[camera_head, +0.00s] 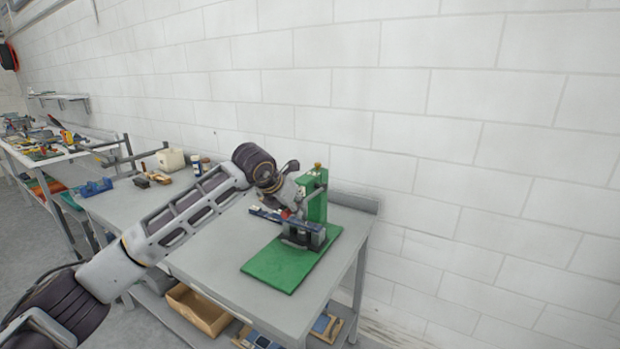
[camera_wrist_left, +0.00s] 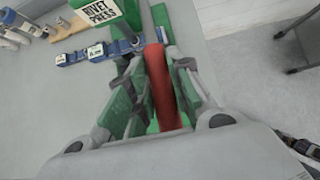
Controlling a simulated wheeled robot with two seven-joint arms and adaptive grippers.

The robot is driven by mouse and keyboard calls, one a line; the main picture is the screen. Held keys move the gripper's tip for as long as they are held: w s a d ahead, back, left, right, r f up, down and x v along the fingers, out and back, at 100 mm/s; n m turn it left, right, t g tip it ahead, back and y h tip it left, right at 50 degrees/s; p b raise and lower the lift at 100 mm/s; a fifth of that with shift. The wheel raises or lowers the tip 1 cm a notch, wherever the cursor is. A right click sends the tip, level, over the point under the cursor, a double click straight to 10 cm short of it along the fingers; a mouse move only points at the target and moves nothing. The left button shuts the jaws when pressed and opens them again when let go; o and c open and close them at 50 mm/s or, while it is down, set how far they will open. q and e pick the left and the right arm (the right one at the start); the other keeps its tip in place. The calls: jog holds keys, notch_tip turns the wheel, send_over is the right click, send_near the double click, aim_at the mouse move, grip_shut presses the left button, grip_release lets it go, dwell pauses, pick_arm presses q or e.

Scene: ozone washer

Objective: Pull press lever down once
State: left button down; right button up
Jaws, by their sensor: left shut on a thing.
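The green press (camera_head: 316,200) stands on a green base plate (camera_head: 280,266) on the grey table. Its red lever handle (camera_wrist_left: 161,88) lies between the fingers of my left gripper (camera_wrist_left: 160,95) in the left wrist view. The gripper is shut on the handle, with a finger on each side. In the head view my left gripper (camera_head: 292,205) is beside the press column, and the lever is mostly hidden by it. A "RIVET PRESS" label (camera_wrist_left: 98,12) shows at the top of the wrist view. My right gripper is not in view.
A white block-wall stands close behind the table (camera_head: 215,262). A blue tape dispenser (camera_head: 96,187) and a white container (camera_head: 170,160) are farther left. An open cardboard box (camera_head: 198,310) sits on the lower shelf.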

pick_arm(q)
jog(key=shift+f, duration=0.35)
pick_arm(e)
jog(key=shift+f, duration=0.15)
pick_arm(q)
jog(key=shift+f, duration=0.1)
jog(key=shift+a+f+b, duration=0.1)
jog(key=shift+f+b, duration=0.65)
jog(key=shift+f, duration=0.1)
jog(key=shift+f+b, duration=0.3)
jog(key=shift+f, duration=0.1)
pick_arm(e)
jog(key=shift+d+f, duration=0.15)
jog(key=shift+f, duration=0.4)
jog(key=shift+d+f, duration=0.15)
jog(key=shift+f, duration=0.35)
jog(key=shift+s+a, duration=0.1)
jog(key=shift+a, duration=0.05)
pick_arm(q)
jog(key=shift+r, duration=0.2)
jog(key=shift+w+r+p, duration=0.1)
jog(key=shift+r+p, duration=0.5)
jog(key=shift+r, duration=1.2)
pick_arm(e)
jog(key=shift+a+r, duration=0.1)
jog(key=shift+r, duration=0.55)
